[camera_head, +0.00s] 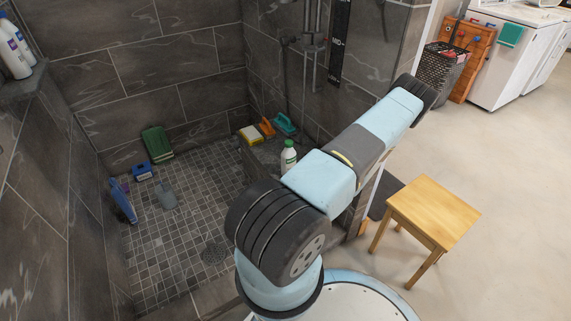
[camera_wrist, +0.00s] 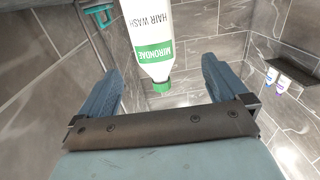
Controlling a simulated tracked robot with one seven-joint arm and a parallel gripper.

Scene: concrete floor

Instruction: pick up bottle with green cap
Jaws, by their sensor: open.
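The bottle with the green cap (camera_head: 288,157) is white and stands upright on a dark ledge in the shower, just beyond my arm in the head view. In the wrist view the bottle (camera_wrist: 153,40) appears upside down, with its label and green cap showing; its upper end in that picture is cut off by the frame edge. My gripper (camera_wrist: 161,88) is open, with one blue finger on each side of the bottle's cap end. The bottle appears between and beyond the fingertips, and I see no contact. The gripper cannot be made out in the head view.
The dark tiled ledge (camera_head: 262,153) also holds a yellow-and-white item (camera_head: 250,135), an orange item (camera_head: 267,127) and a teal item (camera_head: 284,123). Dark walls enclose the shower. A wooden stool (camera_head: 432,212) stands at right. More bottles sit on a left shelf (camera_head: 22,82).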

